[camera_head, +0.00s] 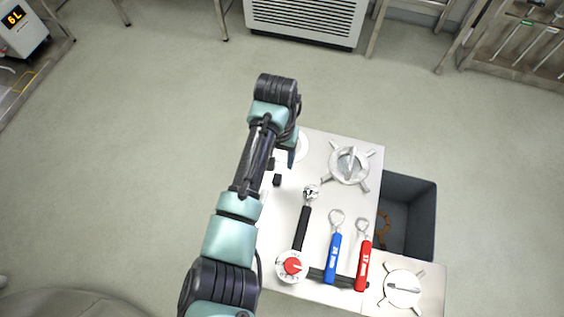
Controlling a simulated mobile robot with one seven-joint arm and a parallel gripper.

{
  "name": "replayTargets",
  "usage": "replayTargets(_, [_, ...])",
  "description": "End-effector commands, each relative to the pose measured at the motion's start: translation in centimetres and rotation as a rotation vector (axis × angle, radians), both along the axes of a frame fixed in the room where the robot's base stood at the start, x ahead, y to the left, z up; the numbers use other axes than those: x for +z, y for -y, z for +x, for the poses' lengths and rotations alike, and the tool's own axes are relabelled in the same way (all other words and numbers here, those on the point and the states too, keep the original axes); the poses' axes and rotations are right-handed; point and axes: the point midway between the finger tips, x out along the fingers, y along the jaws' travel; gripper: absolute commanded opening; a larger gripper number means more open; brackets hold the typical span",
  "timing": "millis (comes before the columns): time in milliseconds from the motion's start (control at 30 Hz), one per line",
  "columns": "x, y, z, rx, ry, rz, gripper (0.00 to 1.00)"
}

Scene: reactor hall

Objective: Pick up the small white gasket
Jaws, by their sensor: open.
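A white rounded piece (303,148) shows at the table's far left, beside my arm. My arm hides part of it, and I cannot tell whether it is the small white gasket. No other clear white ring shows on the table. My gripper (274,172) is over the table's left edge, just left of and nearer than the white piece. Its two dark fingertips are apart, with nothing visible between them. My arm covers much of the table's left side.
The light table (315,215) holds a black-handled ratchet (302,228), a blue wrench (333,257), a red wrench (363,262), a red-knobbed dial (292,266) and a metal four-armed fitting (349,165). A similar fitting (403,289) sits front right. A dark bin (422,215) holds a brownish ring.

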Motion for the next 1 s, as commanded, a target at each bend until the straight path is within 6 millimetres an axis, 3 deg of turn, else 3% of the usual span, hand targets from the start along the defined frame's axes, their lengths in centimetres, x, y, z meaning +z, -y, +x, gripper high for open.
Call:
replayTargets(100, [-2.0,0.0,0.0,0.001,-0.001,0.000,0.61])
replayTargets(367, [-3.9,0.0,0.0,0.001,0.001,0.000,0.61])
replayTargets(600, [-7.5,-0.1,-0.2,0.001,0.002,0.000,0.61])
replayTargets(933, [-8.3,-0.1,-0.1,0.000,0.005,-0.001,0.61])
replayTargets(1000, [-8.3,-0.1,-0.1,0.001,0.005,-0.001,0.52])
